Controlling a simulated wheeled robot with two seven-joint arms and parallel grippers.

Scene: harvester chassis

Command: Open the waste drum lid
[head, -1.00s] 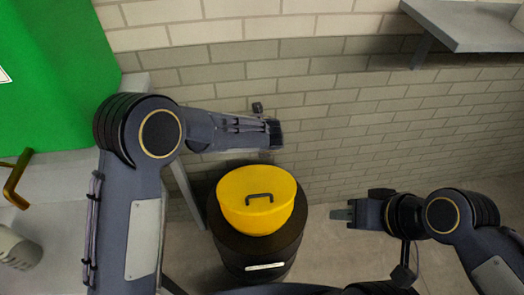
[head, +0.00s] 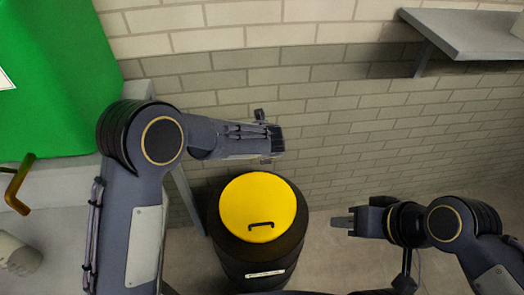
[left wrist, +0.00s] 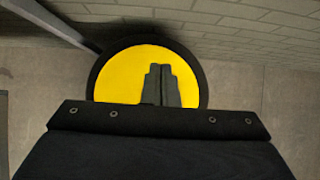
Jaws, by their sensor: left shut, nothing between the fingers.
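The waste drum (head: 226,250) is black and stands upright on the floor in front of the wall. Its round yellow lid (head: 245,203) lies flat on top within the drum's dark rim, with a black handle (head: 261,225) near its front edge. My left gripper (head: 266,161) is behind and above the lid in the head view. In the left wrist view its shut, empty fingers (left wrist: 160,85) show against the yellow lid (left wrist: 120,75); the handle is not visible there. My right gripper (head: 342,222) is to the right of the drum and apart from it; its finger gap is unclear.
A brick wall (head: 330,110) runs behind the drum. A grey shelf (head: 470,32) juts out at the upper right. A green object (head: 55,80) stands on a light surface at the left. The floor between the drum and my right gripper is clear.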

